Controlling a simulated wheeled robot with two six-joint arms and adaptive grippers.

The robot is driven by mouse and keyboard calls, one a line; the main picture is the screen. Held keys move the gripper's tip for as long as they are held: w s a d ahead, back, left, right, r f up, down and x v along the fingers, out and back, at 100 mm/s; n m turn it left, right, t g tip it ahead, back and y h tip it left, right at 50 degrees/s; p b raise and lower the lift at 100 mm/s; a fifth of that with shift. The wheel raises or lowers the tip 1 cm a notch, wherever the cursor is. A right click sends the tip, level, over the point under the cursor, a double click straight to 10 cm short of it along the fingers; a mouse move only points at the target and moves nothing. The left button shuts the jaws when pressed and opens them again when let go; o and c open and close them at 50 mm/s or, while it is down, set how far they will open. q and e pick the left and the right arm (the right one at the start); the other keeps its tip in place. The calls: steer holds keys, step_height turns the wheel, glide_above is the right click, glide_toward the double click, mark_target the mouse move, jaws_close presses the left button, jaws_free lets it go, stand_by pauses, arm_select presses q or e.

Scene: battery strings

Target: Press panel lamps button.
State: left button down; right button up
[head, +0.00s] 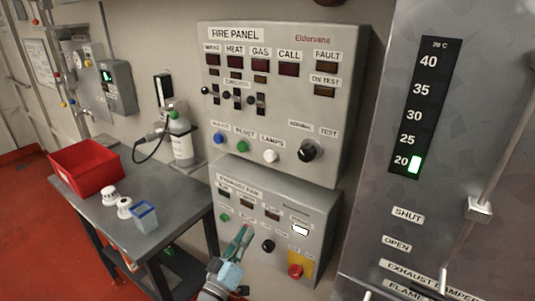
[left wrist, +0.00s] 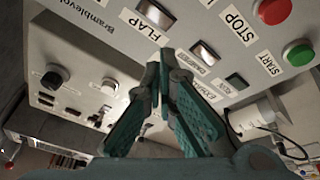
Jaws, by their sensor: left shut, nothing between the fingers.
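The fire panel (head: 240,125) is a grey wall box. In the left wrist view, the picture is turned over and a white button (left wrist: 109,86) shows beside a black knob (left wrist: 55,76). My left gripper (head: 244,232) is shut and empty, its teal fingers pointing up in front of the lower panel, below the lamps button and apart from it. Its fingertips show in the left wrist view (left wrist: 160,68). My right gripper is not in view.
The lower panel (head: 285,192) has a green button (head: 225,217), a black knob (head: 268,245) and a red button (head: 295,271) on yellow. A table (head: 180,210) at left holds a red bin (head: 85,168). A metal cabinet with a bar handle (head: 480,208) stands at right.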

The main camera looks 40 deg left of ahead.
mark_target(270, 155)
arm_select(q)
step_height(270, 155, up, 20)
steer(key=s+n+t+y+p, duration=0.2)
steer(key=n+t+y, duration=0.1)
steer(key=n+t, duration=0.2)
steer(key=shift+s+a+f, duration=0.15)
steer(key=shift+s+a, duration=0.15)
steer(key=shift+w, duration=0.15)
steer(key=w+b, duration=0.5)
steer(key=w, duration=0.3)
steer(key=shift+w, duration=0.3)
steer(key=shift+a, duration=0.1)
steer(key=shift+w+f+b, duration=0.1)
steer(key=shift+b, duration=0.3)
steer(key=shift+w, duration=0.3)
